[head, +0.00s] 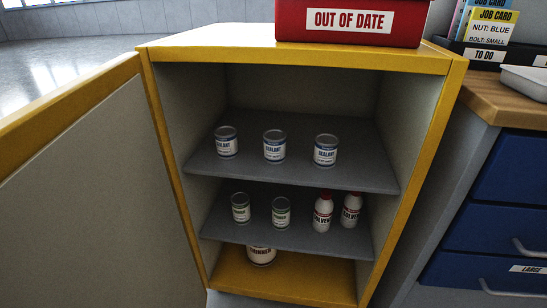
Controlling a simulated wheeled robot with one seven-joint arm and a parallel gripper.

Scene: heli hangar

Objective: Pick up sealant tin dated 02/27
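Three sealant tins with blue-and-white labels stand upright on the upper grey shelf of an open yellow cabinet in the head view. They are the left tin (226,142), the middle tin (274,146) and the right tin (326,151). They stand apart from each other. A small line shows under the name on each label, but it is too small to read, so I cannot tell which tin is dated 02/27. My gripper is not in view.
The cabinet door (90,190) stands open at left. The lower shelf (230,229) holds two small tins (240,208) and two solvent bottles (322,212). A thinner container (261,256) stands at the bottom. A red OUT OF DATE box (350,20) sits on top. Blue drawers (500,170) are at right.

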